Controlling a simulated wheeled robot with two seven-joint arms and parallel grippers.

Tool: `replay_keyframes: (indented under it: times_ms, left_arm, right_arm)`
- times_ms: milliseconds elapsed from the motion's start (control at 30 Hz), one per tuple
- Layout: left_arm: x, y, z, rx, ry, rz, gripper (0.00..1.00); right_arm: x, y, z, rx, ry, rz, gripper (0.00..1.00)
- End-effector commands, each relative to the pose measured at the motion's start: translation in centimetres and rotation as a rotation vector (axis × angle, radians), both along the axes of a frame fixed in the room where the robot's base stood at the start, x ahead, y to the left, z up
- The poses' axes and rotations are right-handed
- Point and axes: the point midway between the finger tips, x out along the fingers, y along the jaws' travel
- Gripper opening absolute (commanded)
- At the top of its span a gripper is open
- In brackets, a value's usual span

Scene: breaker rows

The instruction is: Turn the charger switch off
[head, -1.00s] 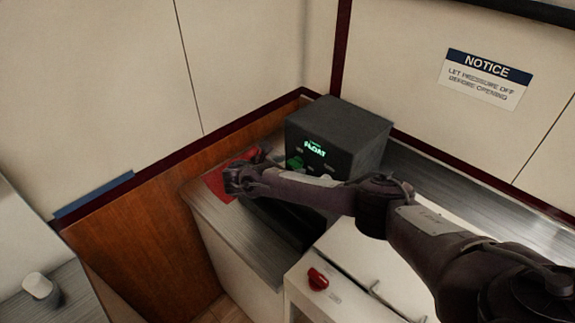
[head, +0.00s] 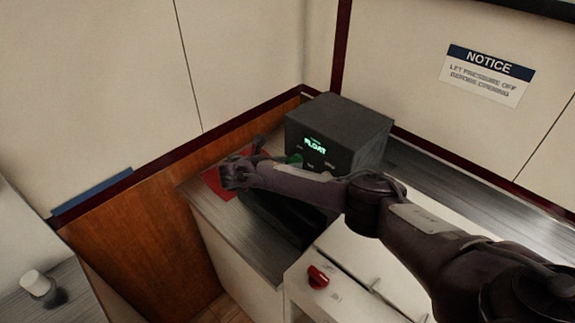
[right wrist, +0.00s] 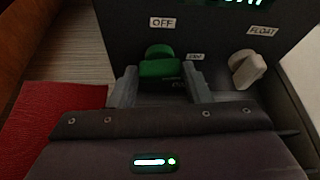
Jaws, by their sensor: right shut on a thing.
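The charger is a dark box (head: 340,128) in the corner of the counter, its lit green display reading FLOAT. A green switch knob (head: 295,160) shows on its front, partly behind my right arm. In the right wrist view the green knob (right wrist: 158,62) sits below an OFF label, between the two grey fingers of my right gripper (right wrist: 160,84). The gripper is shut on this knob. In the head view, my own arm and wrist hide much of the gripper and the charger's lower front. My left gripper is not in view.
A pale knob (right wrist: 243,70) sits right of the green one, near a FLOAT label. A red mat (right wrist: 50,125) lies to the left. A white cabinet with a red knob (head: 318,277) stands in front. Walls (head: 250,60) close off the back.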

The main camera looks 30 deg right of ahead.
Motion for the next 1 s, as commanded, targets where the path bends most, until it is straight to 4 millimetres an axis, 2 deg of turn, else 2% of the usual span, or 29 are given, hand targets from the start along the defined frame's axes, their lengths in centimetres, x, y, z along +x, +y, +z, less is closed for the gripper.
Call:
replay_keyframes:
  times_ms: [533, 1000]
  left_arm:
    - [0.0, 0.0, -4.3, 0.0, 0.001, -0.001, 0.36]
    - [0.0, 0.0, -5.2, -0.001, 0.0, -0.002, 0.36]
  right_arm:
    - [0.6, 0.3, -0.4, -0.122, 0.35, 0.001, 0.21]
    - [0.7, 0.3, -0.1, -0.152, 0.437, 0.002, 0.21]
